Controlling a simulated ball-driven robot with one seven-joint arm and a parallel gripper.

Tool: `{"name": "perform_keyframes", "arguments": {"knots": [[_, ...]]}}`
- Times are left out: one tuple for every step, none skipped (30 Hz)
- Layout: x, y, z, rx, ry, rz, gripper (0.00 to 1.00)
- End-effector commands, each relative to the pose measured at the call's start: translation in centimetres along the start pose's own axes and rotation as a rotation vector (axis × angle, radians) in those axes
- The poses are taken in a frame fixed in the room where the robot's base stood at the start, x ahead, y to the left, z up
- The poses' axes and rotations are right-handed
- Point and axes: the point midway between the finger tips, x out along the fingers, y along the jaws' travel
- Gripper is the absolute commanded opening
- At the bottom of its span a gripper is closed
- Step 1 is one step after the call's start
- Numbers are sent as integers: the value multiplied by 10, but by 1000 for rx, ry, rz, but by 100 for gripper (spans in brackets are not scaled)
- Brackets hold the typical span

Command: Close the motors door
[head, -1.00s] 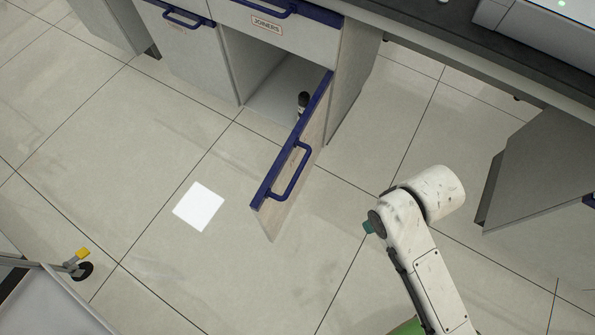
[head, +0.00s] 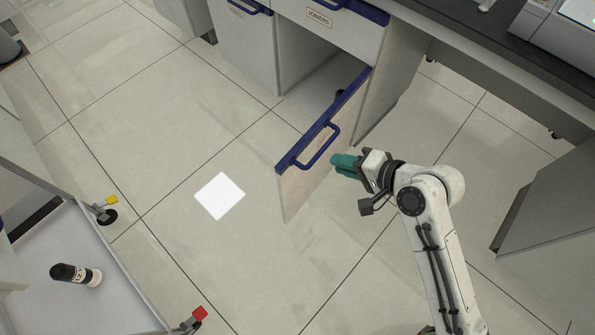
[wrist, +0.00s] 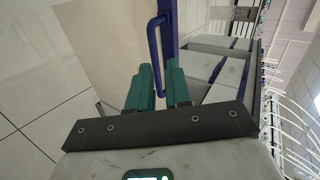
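The open cabinet door (head: 305,187) is a pale panel with a blue top edge and a blue bar handle (head: 323,152). It swings out from a cabinet under the counter. My gripper (head: 344,164) has green fingers and is just right of the door, close to the handle. In the wrist view, its fingers (wrist: 161,84) stand apart with a narrow gap, and the handle (wrist: 154,45) lies ahead of them. Whether they touch it I cannot tell.
A labelled drawer (head: 325,25) is above the opening. A grey cart (head: 100,265) at the lower left carries a black-and-white cylinder (head: 76,274). Another cabinet (head: 550,200) stands at the right. The tiled floor left of the door is clear, apart from a white square (head: 220,196).

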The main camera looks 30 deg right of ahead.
Motion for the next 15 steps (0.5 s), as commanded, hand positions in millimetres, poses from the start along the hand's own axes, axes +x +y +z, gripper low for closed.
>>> {"name": "perform_keyframes", "arguments": {"knots": [[1,-6,-4,42,7,-32,13],[2,-8,-5,61,11,-47,11],[3,-10,-6,78,12,-59,7],[5,-11,-7,85,12,-64,4],[7,-11,-7,89,13,-66,1],[11,-11,-7,91,13,-67,0],[15,-11,-7,89,13,-66,0],[19,-12,-7,88,13,-66,0],[25,-12,-7,88,11,-65,0],[31,-12,-7,87,11,-65,0],[36,-12,-7,86,11,-64,0],[44,-12,-7,85,11,-64,0],[49,-13,-7,85,11,-65,0],[54,-13,-7,85,11,-64,0],[61,-14,-7,85,11,-64,0]]}}
